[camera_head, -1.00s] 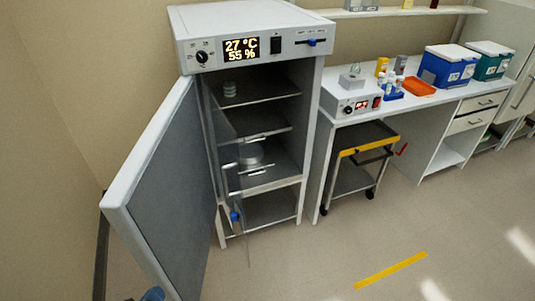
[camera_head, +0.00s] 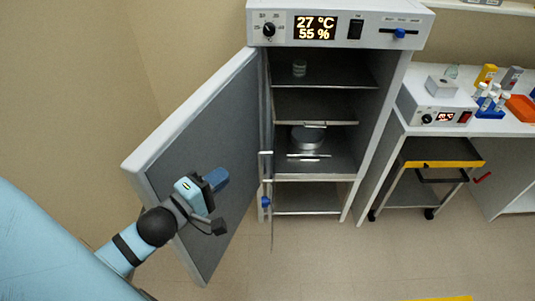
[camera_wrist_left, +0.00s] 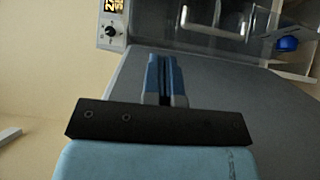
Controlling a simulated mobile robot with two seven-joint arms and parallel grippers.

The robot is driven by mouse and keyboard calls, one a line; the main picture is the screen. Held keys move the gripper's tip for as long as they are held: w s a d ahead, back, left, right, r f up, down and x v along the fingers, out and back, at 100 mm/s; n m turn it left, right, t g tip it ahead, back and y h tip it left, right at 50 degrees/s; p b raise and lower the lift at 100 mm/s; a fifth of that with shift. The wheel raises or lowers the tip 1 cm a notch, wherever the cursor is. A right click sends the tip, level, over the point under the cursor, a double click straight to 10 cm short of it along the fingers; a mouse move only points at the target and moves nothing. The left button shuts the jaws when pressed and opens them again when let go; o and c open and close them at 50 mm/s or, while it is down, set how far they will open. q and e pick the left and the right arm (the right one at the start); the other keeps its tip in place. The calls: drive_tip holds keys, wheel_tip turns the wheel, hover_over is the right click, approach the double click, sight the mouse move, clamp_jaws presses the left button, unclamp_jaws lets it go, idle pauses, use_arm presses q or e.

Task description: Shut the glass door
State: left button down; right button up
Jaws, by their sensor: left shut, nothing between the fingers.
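The incubator cabinet (camera_head: 352,22) stands open, its display reading 27 °C and 55 %. Its glass door (camera_head: 272,228) shows as a thin, nearly edge-on pane at the left side of the opening, standing out toward me. A blue knob (camera_head: 265,202) sits on it; a blue knob also shows at upper right in the left wrist view (camera_wrist_left: 287,44). My left gripper (camera_head: 220,178) is shut and empty, in front of the grey inner face of the outer door, left of the glass door. Its blue fingers point toward the cabinet in the left wrist view (camera_wrist_left: 166,75). My right gripper is out of view.
The thick outer door (camera_head: 190,150) stands wide open on the left. Shelves inside hold a small glass jar (camera_head: 299,68) and a round metal dish (camera_head: 307,137). A cart (camera_head: 425,185) stands under the bench at right.

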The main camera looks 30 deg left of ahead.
use_arm(q)
drive_tip(key=p, duration=0.2)
approach(263, 154)
wheel_tip(263, 154, up, 5)
drive_tip(key=w+d, duration=0.1)
drive_tip(key=w, duration=0.2)
drive_tip(key=d, duration=0.1)
drive_tip(key=w+d, duration=0.1)
drive_tip(key=w+d+p, duration=0.1)
drive_tip(key=shift+w+d+f, duration=0.25)
drive_tip(key=shift+f, duration=0.05)
drive_tip(key=shift+d, duration=0.1)
